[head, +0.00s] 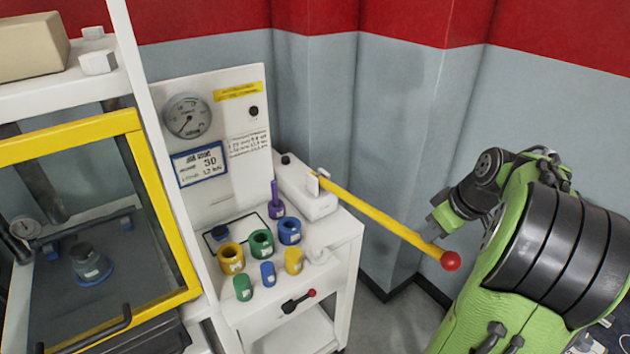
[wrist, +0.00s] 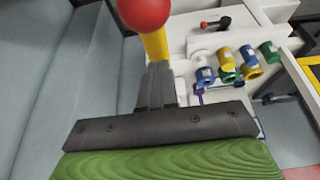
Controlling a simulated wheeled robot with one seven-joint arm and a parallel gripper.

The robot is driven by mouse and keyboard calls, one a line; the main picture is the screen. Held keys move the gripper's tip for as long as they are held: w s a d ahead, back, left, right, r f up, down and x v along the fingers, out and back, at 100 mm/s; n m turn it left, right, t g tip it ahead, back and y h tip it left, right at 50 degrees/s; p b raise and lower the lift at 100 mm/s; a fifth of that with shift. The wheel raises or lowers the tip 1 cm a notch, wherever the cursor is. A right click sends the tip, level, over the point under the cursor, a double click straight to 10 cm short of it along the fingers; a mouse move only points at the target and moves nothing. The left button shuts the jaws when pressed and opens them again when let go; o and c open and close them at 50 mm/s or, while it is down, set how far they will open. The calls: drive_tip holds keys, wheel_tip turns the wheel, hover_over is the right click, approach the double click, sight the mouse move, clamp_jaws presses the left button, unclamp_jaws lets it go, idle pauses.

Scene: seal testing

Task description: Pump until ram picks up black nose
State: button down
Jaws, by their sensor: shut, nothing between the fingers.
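The yellow pump lever (head: 375,212) slopes down to the right from the white pump block (head: 305,190) and ends in a red ball (head: 450,261). My gripper (head: 434,232) is at the lever's outer part, just short of the ball. In the wrist view its fingers (wrist: 157,85) are shut and overlap the lever (wrist: 155,48) near the red ball (wrist: 144,10); contact is not clear. A dark grey cylinder with a white label (head: 88,262) stands on a blue ring (head: 93,273) behind the yellow-framed window. I cannot make out the ram or tell whether this cylinder is the black nose.
A round gauge (head: 187,117) sits on the white panel, its exact reading too small. Several coloured rings, including a green one (head: 261,243), stand on the cart top (head: 335,235). A small black lever with a red knob (head: 298,300) is on the cart front. The grey wall is behind.

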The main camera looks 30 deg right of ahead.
wheel_tip(320, 180, down, 12)
drive_tip(key=b, duration=1)
drive_tip(key=shift+s, duration=0.25)
idle(2.1)
idle(0.4)
